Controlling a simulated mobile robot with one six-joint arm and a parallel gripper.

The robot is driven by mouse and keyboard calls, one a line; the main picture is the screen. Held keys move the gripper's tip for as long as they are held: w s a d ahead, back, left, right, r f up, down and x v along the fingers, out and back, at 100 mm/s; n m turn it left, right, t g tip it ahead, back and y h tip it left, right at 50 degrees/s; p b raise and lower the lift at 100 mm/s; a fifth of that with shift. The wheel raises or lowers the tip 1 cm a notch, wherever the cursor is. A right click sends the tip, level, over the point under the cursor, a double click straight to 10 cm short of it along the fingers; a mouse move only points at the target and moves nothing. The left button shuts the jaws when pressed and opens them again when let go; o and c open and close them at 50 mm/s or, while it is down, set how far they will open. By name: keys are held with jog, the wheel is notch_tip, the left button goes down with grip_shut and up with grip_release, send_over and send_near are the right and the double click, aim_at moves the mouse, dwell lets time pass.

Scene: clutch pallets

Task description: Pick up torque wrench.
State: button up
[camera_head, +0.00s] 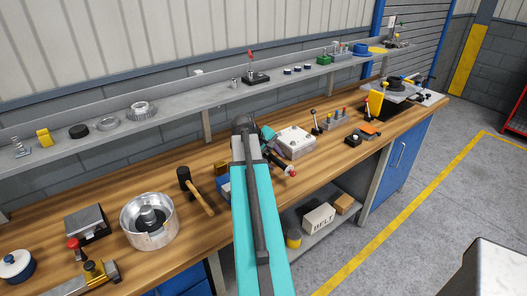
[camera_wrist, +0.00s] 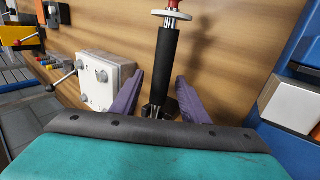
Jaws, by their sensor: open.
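The torque wrench appears to be the tool with a black grip (camera_wrist: 163,58), a pale ring and a red end in the wrist view. It lies along the wooden bench, with its lower part between my finger lines and partly hidden by my gripper. In the head view its black and red end (camera_head: 284,168) shows just right of my arm. My gripper (camera_wrist: 159,78) is open, with one purple finger on each side of the tool in the picture. I see no finger closed on it; the exact height gap cannot be told.
A white box with round fittings (camera_head: 295,142) stands close beside the tool, and also shows in the wrist view (camera_wrist: 100,80). A blue bin with a pale block (camera_wrist: 290,105) is on the other side. A hammer (camera_head: 195,190) and metal bowl (camera_head: 149,222) lie left.

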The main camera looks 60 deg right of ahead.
dwell(0.4)
grip_shut()
jog(key=shift+r, duration=0.1)
jog(key=shift+r+b, duration=1.1)
jog(key=shift+r, duration=3.85)
